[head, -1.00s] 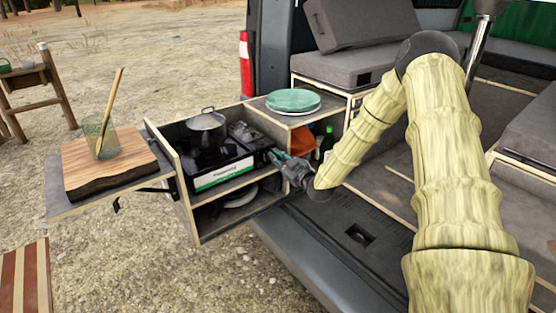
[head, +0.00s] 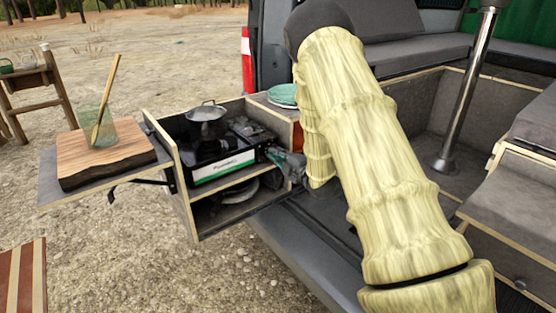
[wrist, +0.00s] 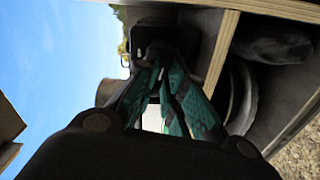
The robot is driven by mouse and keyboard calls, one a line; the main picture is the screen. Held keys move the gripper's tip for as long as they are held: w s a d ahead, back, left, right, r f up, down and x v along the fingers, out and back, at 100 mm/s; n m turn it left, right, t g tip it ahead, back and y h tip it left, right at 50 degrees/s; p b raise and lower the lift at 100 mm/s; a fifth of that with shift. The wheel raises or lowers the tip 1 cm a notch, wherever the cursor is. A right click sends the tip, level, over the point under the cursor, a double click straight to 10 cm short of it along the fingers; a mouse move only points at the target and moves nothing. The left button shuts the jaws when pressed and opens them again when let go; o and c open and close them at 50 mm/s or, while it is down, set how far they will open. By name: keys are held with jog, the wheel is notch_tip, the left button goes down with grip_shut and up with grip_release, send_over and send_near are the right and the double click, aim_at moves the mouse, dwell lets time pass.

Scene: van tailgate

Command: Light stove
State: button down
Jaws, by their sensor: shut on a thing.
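The portable gas stove (head: 222,165) sits on the upper shelf of the pull-out kitchen box, its white and green front panel facing out. A lidded metal pot (head: 207,115) stands on its burner. My gripper (head: 272,155) is at the right end of the stove front, where the knob would be. In the wrist view my gripper (wrist: 158,92) has its teal fingers closed together against the stove's end. What lies between the fingertips is too dark and small to make out. No flame shows.
Plates (head: 240,190) lie on the lower shelf. A cutting board (head: 105,160) with a glass rests on the left side table. A green plate (head: 283,95) is partly hidden behind my arm.

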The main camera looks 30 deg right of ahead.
jog(key=shift+f+n+b, duration=0.2)
jog(key=shift+n+b, duration=0.9)
jog(key=shift+n, duration=0.35)
jog(key=shift+f+n+b, duration=0.25)
jog(key=shift+n+b, duration=0.9)
jog(key=shift+n, duration=0.25)
jog(key=shift+f+n+b, duration=0.2)
jog(key=shift+n+b, duration=0.9)
jog(key=shift+n, duration=0.35)
jog(key=c, duration=1.5)
grip_release()
jog(key=shift+r, duration=0.15)
